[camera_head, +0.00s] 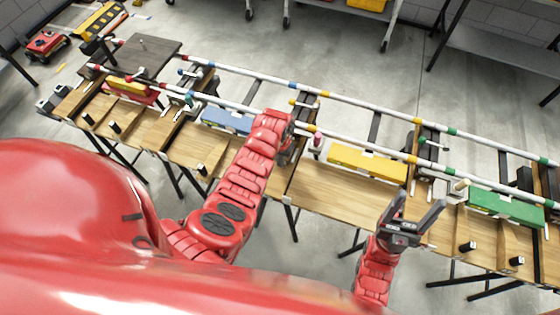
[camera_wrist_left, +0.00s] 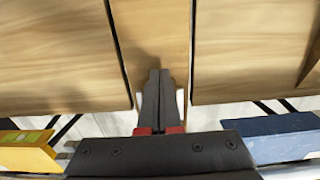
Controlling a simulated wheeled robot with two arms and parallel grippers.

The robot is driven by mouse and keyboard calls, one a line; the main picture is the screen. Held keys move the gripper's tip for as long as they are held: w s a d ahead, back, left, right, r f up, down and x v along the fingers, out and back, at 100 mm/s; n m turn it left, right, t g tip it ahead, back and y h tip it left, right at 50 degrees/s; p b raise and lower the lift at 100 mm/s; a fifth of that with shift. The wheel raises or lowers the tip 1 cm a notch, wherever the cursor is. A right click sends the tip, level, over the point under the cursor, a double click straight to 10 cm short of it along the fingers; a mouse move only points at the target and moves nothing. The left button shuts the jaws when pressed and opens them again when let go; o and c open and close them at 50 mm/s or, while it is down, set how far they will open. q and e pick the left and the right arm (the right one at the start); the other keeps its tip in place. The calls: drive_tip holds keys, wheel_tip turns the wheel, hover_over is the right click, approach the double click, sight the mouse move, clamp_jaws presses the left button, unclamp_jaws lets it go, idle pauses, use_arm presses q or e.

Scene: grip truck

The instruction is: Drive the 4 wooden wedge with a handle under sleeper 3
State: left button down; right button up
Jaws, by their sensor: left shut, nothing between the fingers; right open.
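My left gripper (camera_wrist_left: 160,76) is shut and empty; in the left wrist view its fingers point over a wooden bench top. A pale object shows on both sides of the fingers, mostly hidden. In the head view the left gripper (camera_head: 288,150) is at the middle of the bench, beside a dark sleeper (camera_head: 306,104) under the rails. My right gripper (camera_head: 415,207) is open and empty, over the front edge of the bench. Short black upright handles (camera_head: 203,169) stand on the bench, also at the right (camera_head: 468,246); their wedges are too small to tell. I cannot tell which sleeper is number 3.
White rails with coloured bands (camera_head: 355,110) run along the wooden bench (camera_head: 325,195). A blue block (camera_head: 226,121), a yellow block (camera_head: 366,162) and a green block (camera_head: 506,207) lie along it. Clear floor (camera_head: 310,45) lies behind.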

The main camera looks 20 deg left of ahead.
use_arm(q)
drive_tip(key=shift+w+f+b, duration=0.2)
drive_tip(key=shift+w+b, duration=0.1)
drive_tip(key=shift+b, duration=0.2)
drive_tip(key=w+b, duration=0.2)
drive_tip(key=b, duration=0.1)
drive_tip(key=shift+w+f, duration=0.1)
drive_tip(key=shift+w, duration=0.3)
drive_tip(key=shift+w+b, duration=0.3)
drive_tip(key=shift+b, duration=0.05)
drive_tip(key=shift+r, duration=0.3)
drive_tip(key=shift+s, duration=0.1)
